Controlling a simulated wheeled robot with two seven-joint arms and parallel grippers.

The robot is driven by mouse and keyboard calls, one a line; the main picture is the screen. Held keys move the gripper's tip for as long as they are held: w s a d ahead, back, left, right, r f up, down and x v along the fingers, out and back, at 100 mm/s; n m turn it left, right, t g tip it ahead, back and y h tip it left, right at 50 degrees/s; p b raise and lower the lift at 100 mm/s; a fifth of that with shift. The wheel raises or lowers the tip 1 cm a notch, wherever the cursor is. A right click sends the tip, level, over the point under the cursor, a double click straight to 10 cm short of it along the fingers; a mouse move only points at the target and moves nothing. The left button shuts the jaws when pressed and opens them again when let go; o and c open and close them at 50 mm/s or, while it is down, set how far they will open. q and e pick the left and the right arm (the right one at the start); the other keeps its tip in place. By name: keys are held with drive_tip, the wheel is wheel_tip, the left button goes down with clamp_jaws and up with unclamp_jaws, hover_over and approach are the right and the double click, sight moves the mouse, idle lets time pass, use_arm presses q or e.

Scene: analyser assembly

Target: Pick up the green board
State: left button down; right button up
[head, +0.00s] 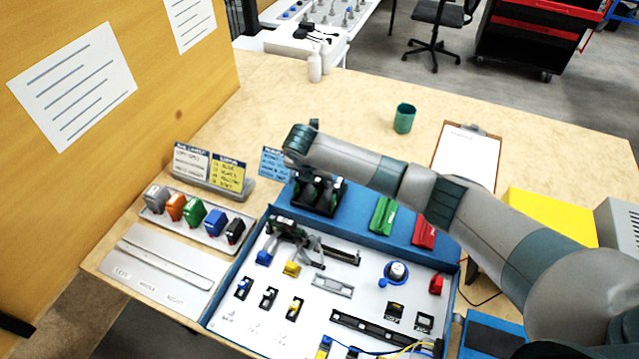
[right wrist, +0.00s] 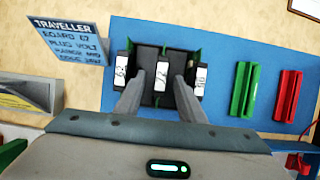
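A black rack (head: 318,196) stands on the blue back ledge of the case and holds three upright pieces with white labels. Green edges show at the rack in the right wrist view (right wrist: 193,47); most of the green is hidden inside it. A separate green bar (head: 383,214) lies on the ledge to the right; it also shows in the right wrist view (right wrist: 243,90). My right gripper (right wrist: 158,85) is open over the rack, its fingers either side of the middle labelled piece (right wrist: 162,76). I cannot tell whether they touch it. My left gripper is not in view.
A red bar (head: 424,231) lies right of the green bar. The blue "Traveller" sign (right wrist: 68,50) stands close left of the rack. The case's white panel (head: 260,300) carries several small parts and a cable. A green cup (head: 404,118) and a clipboard (head: 467,150) are farther back.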

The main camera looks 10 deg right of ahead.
sight(320, 185)
drive_tip(key=shift+p+x, duration=0.6)
drive_tip(key=shift+x, duration=1.5)
drive_tip(key=shift+s, duration=0.1)
clamp_jaws()
